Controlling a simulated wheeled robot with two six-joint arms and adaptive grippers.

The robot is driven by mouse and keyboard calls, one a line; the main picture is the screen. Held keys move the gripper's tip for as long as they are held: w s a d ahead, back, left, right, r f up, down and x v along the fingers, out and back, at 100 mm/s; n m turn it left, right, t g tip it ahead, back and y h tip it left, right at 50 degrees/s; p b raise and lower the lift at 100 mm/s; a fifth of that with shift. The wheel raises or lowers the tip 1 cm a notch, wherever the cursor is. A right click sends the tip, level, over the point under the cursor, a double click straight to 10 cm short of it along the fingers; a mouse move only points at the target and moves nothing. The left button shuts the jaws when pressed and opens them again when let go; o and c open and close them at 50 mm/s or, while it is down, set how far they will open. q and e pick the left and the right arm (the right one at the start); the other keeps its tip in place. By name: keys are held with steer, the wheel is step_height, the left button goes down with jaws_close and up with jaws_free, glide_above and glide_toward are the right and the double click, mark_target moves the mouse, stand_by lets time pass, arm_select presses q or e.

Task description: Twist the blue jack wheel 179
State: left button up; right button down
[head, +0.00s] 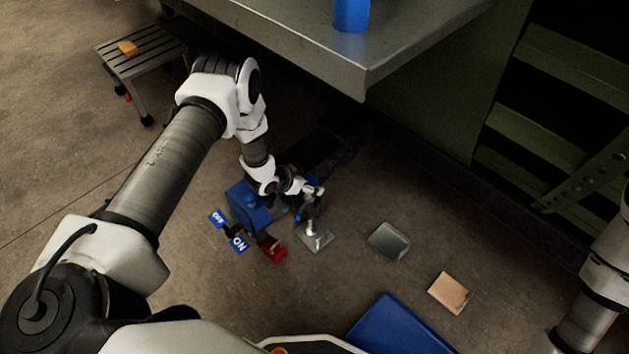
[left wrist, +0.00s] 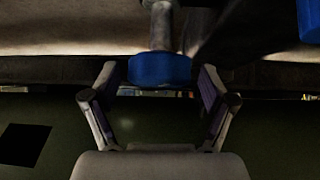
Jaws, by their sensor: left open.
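The blue jack wheel (left wrist: 160,70) shows in the left wrist view, on the end of a grey metal shaft. My left gripper (left wrist: 158,76) is open, with one finger on each side of the wheel. A dark gap shows between each finger and the wheel's rim, so I see no clear contact. In the head view my left gripper (head: 310,190) is low over a small metal stand with a square base plate (head: 315,237) on the floor. The gripper and wrist hide much of the stand's top there. My right gripper is out of view.
A blue box (head: 248,205) with ON and OFF signs and a red part (head: 271,248) stands just left of the stand. A grey pad (head: 389,241), a tan block (head: 450,292) and a blue panel (head: 395,330) lie right. A metal bench (head: 400,45) overhangs behind.

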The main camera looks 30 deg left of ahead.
arm_select(q)
steer(key=shift+r, duration=0.15)
steer(key=shift+s, duration=0.1)
steer(key=c, duration=1.2)
steer(key=shift+o, duration=0.2)
steer(key=shift+a+m, duration=0.1)
steer(key=shift+m, duration=0.2)
